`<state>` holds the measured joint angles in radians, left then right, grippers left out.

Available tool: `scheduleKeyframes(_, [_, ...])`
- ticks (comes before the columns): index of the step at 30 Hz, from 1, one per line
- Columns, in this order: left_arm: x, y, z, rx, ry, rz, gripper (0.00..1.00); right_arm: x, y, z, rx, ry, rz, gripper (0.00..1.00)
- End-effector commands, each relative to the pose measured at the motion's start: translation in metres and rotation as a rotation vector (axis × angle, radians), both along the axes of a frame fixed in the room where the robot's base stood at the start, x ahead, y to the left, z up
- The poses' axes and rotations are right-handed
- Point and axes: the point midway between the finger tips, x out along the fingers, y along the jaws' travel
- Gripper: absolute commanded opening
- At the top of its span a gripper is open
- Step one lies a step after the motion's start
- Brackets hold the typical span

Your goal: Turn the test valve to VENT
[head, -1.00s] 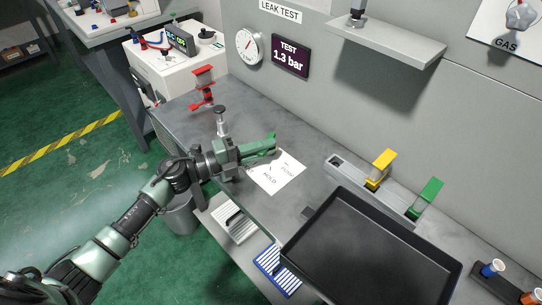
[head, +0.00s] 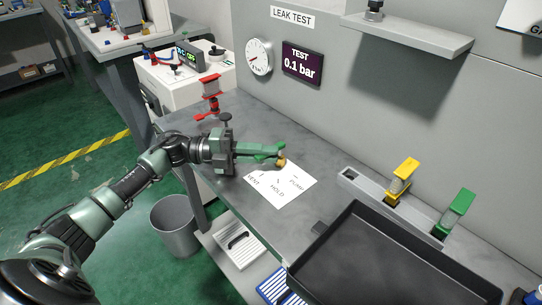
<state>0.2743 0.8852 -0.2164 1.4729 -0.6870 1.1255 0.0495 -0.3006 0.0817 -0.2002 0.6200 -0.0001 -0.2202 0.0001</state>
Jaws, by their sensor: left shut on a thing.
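The white card (head: 283,192) for the test valve lies on the grey bench, marked VENT at left, HOLD in the middle and PUMP at right. My left gripper (head: 280,151) reaches in from the left at the far edge of the card. It is shut on a small brass-coloured part (head: 281,162), which looks like the test valve's handle. The fingers hide most of the valve, so I cannot read its exact pointing. The dark test display (head: 302,65) on the wall reads 0.1 bar. My right gripper is not in view.
A round gauge (head: 259,57) hangs beside the display. A red clamp-like fixture (head: 211,96) stands behind my left gripper. A black tray (head: 337,248) fills the front right, with yellow (head: 404,170) and green (head: 462,202) fixtures behind it. A grey bin (head: 174,225) stands below the bench.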

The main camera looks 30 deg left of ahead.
Motion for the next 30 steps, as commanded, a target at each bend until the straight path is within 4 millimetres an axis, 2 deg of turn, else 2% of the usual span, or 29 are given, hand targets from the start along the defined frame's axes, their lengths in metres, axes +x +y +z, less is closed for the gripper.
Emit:
scheduleKeyframes(7, [-0.001,-0.001,-0.001,0.001,0.002,-0.003,0.00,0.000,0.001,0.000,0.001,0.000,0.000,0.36])
scheduleKeyframes(8, [-0.001,-0.001,-0.001,0.001,0.002,-0.003,0.21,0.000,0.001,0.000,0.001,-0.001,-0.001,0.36])
scheduleKeyframes(9, [-0.001,-0.001,-0.001,0.001,0.002,-0.002,0.32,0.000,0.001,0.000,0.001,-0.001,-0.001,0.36])
scheduleKeyframes(10, [-0.001,-0.001,-0.001,0.001,0.002,-0.002,0.35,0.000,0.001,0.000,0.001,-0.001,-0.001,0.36])
scheduleKeyframes(20, [-0.001,0.002,-0.001,0.001,0.001,-0.001,0.35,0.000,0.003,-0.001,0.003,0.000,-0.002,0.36])
scheduleKeyframes(23, [-0.004,0.011,-0.002,0.001,0.003,0.000,0.35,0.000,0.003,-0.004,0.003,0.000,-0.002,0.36])
scheduleKeyframes(30, [-0.020,0.049,-0.004,0.003,0.003,0.000,0.35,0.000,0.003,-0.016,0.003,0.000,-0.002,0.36])
